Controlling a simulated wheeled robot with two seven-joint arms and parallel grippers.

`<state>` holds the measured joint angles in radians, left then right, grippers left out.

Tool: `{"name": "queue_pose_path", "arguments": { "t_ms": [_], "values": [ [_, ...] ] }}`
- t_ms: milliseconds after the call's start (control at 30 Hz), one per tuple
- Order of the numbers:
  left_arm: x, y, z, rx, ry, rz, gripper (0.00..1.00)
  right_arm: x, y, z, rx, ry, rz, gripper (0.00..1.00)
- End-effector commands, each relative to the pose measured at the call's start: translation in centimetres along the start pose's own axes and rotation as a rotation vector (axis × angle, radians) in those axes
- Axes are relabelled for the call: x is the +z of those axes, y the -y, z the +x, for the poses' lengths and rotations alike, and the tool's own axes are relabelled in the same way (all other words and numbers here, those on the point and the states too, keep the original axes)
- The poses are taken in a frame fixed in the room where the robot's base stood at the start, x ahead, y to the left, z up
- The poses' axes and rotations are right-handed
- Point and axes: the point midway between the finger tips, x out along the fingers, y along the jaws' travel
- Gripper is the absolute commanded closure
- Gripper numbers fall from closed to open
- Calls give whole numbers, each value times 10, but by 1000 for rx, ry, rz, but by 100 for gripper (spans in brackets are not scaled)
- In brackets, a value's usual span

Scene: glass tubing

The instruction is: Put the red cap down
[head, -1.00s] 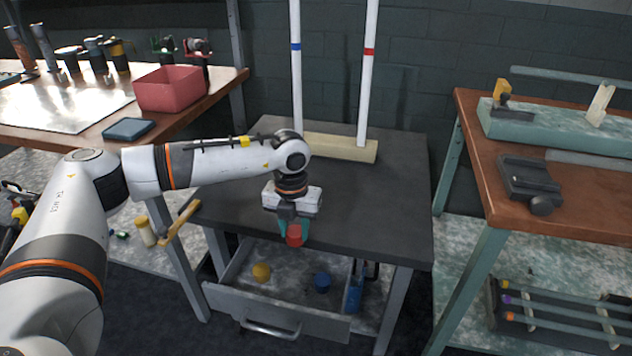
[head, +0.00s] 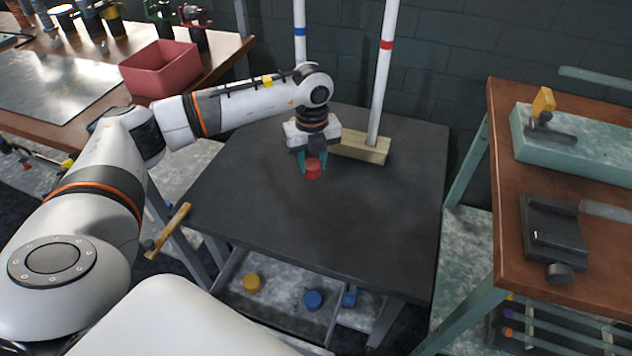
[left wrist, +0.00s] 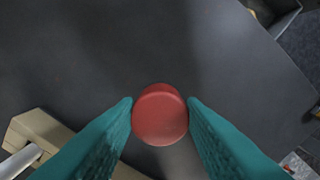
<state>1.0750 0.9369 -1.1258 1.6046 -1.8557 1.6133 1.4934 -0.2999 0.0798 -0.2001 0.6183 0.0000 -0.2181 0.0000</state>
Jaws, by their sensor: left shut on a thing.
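The red cap (head: 313,171) is between the teal fingers of my left gripper (head: 313,165), over the dark table top (head: 300,220). In the left wrist view the red cap (left wrist: 160,115) sits between both fingertips, which touch its sides. My left gripper (left wrist: 160,112) is shut on it. The gripper points down, in front of the wooden base of the tubes. I cannot tell how far the cap is from the table surface. My right gripper is not in view.
Two white tubes, one with a blue band (head: 300,31) and one with a red band (head: 386,45), stand in a wooden base (head: 365,147) at the back. The open drawer below holds a yellow cap (head: 251,283) and a blue cap (head: 313,299). The table's middle and front are clear.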

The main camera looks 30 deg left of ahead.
Motion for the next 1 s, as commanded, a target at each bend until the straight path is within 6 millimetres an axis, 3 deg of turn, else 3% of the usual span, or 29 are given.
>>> {"name": "queue_pose_path", "arguments": {
  "t_ms": [100,267,533,1000],
  "values": [
    [1,0,22,-2,3,0,85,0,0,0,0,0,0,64],
    [1,0,38,-1,1,1,85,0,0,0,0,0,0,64],
    [1,0,79,-1,2,2,85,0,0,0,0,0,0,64],
    [0,0,90,0,1,2,85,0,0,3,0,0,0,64]
  ]
}}
